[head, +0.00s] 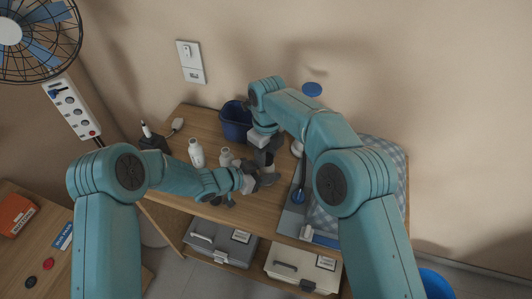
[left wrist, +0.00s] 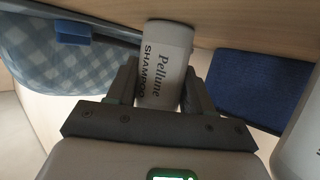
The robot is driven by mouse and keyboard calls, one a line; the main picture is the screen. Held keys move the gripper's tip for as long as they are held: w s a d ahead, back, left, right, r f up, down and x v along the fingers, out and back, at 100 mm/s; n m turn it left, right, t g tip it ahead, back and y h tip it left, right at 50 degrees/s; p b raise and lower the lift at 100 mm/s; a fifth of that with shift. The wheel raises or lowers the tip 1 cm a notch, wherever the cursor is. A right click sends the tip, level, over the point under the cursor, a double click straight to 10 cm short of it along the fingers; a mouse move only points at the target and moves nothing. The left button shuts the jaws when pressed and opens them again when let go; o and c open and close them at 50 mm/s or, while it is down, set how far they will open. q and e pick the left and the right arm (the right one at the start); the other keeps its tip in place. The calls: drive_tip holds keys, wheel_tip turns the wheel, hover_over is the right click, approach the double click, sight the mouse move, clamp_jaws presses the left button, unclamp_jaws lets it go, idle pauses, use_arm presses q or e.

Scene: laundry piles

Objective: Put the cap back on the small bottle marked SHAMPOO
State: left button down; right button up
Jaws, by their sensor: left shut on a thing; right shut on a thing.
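The small white bottle marked SHAMPOO (left wrist: 165,65) stands out in the left wrist view, between the two fingers of my left gripper (left wrist: 160,92). The fingers grip its sides, and its label text runs along its length. In the head view my left gripper (head: 268,180) is low over the wooden table, and the bottle is too small or hidden to make out there. My right gripper (head: 266,156) is just behind and above the left one, close to it. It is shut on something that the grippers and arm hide. I cannot make out the cap.
Two white bottles (head: 196,153) (head: 226,157) stand left of the grippers. A dark blue bin (head: 235,122) is behind them. A checkered cloth (head: 386,156) covers the right side. Grey and cream boxes (head: 220,244) (head: 303,268) sit on the shelf below.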

drive_tip(key=o, duration=1)
drive_tip(key=shift+r, duration=0.1)
